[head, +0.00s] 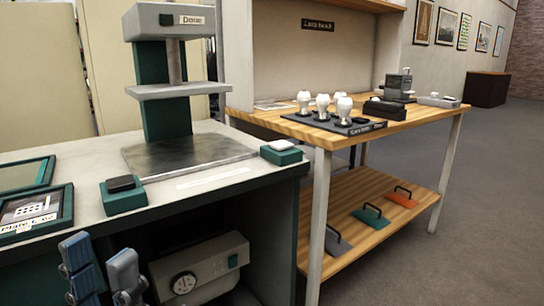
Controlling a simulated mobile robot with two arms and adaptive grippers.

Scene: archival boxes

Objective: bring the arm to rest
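My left gripper (100,270) shows at the bottom left in the head view, with two blue-grey fingers standing apart and nothing visible between them. It is in front of the grey-topped bench, below the level of its top. The rest of the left arm is cut off by the frame edge. My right gripper and arm are not in view.
The bench (225,185) holds a press (165,95), a green block with a black pad (123,194), another with a white pad (281,152) and framed plates (35,212). A gauge box (205,270) sits beneath. A wooden table (400,125) carries bulbs. Floor at right is clear.

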